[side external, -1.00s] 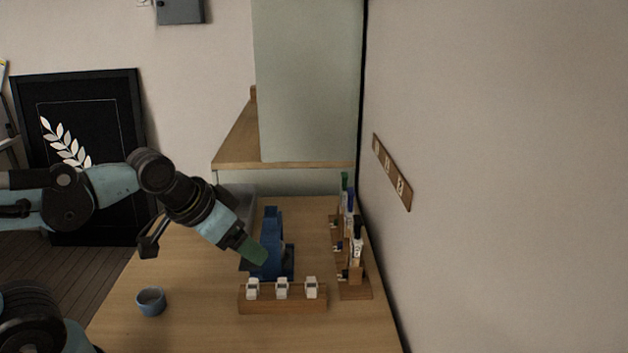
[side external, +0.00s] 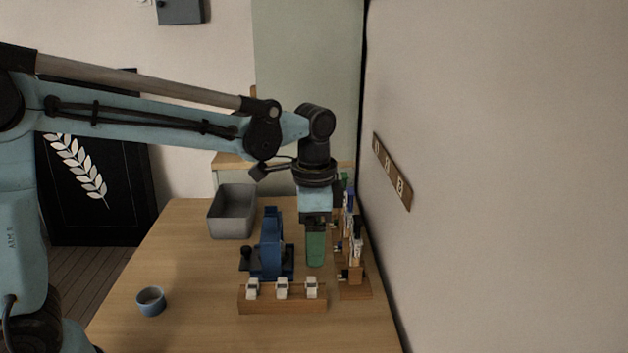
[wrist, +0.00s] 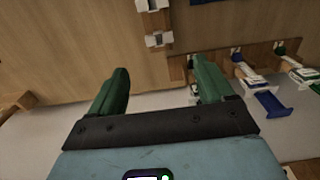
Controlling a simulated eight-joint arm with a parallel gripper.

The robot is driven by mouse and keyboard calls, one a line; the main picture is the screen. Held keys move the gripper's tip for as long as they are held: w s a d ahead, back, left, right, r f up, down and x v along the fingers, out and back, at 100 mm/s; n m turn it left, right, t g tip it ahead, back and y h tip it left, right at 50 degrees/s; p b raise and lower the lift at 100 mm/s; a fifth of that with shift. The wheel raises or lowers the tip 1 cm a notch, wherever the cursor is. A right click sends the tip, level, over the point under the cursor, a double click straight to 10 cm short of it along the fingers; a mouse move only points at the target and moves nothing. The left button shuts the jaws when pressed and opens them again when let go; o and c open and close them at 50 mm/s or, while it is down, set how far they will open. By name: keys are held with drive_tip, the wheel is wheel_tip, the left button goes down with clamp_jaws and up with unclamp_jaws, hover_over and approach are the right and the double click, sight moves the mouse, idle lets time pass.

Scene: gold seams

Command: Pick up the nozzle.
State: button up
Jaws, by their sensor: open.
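No part is plainly marked as the nozzle. Small white pieces (side external: 282,288) stand in a row on a low wooden block (side external: 282,302) at the table's front, and I cannot tell whether one is the nozzle. White pieces (wrist: 159,40) also show at the top of the wrist view. My gripper (side external: 316,263) points down, its green fingers just behind the block's right end and left of the wooden rack. In the wrist view my gripper (wrist: 163,80) is open, with nothing between its fingers.
A wooden rack (side external: 356,292) with blue-, green- and dark-topped tubes stands along the right wall. A blue stand (side external: 271,243) is left of my gripper. A grey bin (side external: 232,213) sits behind, and a blue cup (side external: 151,301) stands front left.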

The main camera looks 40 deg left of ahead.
hover_over(312, 289)
drive_tip(key=w, duration=0.1)
drive_tip(key=f, duration=0.6)
drive_tip(key=shift+a+f, duration=0.15)
drive_tip(key=shift+a, duration=0.1)
drive_tip(key=shift+s+a+f, duration=0.1)
drive_tip(key=shift+s+f, duration=0.05)
drive_tip(key=shift+f, duration=2.6)
drive_tip(key=c, duration=1.1)
